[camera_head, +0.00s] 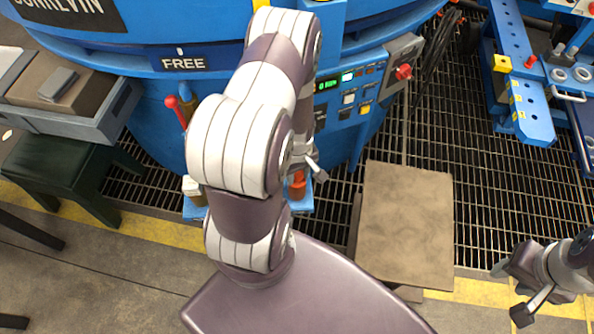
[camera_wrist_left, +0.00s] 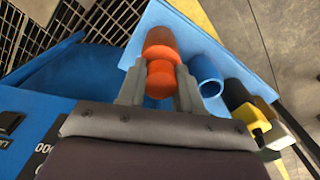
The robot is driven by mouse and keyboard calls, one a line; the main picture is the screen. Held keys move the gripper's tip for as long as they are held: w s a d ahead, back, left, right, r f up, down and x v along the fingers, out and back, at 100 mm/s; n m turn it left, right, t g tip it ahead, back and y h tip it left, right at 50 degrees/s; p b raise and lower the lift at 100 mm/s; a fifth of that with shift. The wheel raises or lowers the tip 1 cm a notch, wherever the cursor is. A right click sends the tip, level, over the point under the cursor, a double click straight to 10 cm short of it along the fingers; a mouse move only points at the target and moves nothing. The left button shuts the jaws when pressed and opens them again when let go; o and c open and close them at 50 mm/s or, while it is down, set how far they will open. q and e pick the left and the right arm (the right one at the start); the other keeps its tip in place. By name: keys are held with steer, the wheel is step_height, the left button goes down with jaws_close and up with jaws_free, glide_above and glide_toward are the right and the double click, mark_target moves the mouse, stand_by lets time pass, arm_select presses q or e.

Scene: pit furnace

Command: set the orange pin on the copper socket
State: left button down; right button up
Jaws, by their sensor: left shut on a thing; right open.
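My left gripper (camera_head: 308,165) is over the blue ledge at the front of the furnace and mostly hidden behind my own arm. In the left wrist view its two fingers (camera_wrist_left: 160,92) are shut on the orange pin (camera_wrist_left: 160,80), a bright orange rounded piece. The copper socket (camera_wrist_left: 161,42), a duller orange-brown cylinder, is in line with the pin and directly beyond it. They look touching or nearly so; I cannot tell whether the pin is seated. In the head view an orange-brown piece (camera_head: 297,187) shows below the gripper. My right gripper (camera_head: 509,291) is open and empty at the lower right.
A blue hollow socket (camera_wrist_left: 207,78) stands beside the copper one, with a black and yellow piece (camera_wrist_left: 248,112) farther along the blue ledge (camera_wrist_left: 215,45). The control panel (camera_head: 350,90) is close behind my left gripper. A brown board (camera_head: 405,225) lies to the right over the grating.

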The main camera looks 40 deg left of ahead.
arm_select(q)
steer(key=shift+f, duration=0.3)
steer(key=c, duration=1)
jaws_free()
steer(key=shift+c, duration=0.2)
step_height(320, 180, up, 11)
steer(key=p, duration=1)
steer(key=shift+r+p, duration=0.15)
steer(key=shift+p, duration=0.2)
